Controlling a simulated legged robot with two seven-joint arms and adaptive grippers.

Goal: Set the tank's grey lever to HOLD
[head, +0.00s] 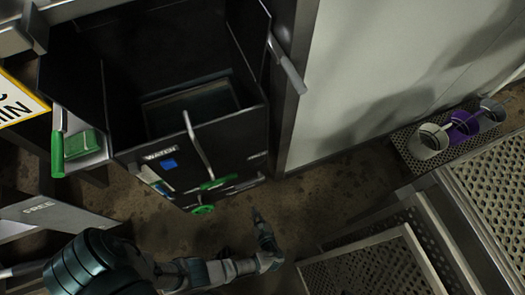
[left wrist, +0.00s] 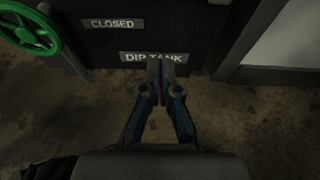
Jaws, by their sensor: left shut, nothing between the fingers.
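The dark open tank (head: 225,130) stands at the upper middle of the head view. Its front carries a DIP TANK plate and a CLOSED plate, readable in the left wrist view. A grey lever (head: 289,68) sticks out at the tank's right side, slanting down to the right; I cannot read a HOLD mark by it. A second thin grey bar (head: 197,145) rises at the tank's front. My left gripper (head: 257,214) is shut and empty, in front of and below the tank's front right corner, apart from both bars. In the left wrist view its fingertips (left wrist: 160,68) overlap the DIP TANK plate (left wrist: 153,57). My right gripper is not seen.
A green handwheel (left wrist: 27,30) sits left of the plates. A green-handled part (head: 80,145) is at the tank's left. A pale wall panel (head: 370,70) rises at right. Perforated metal racks (head: 375,265) and several cups (head: 430,140) stand to the right. Bare floor lies between.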

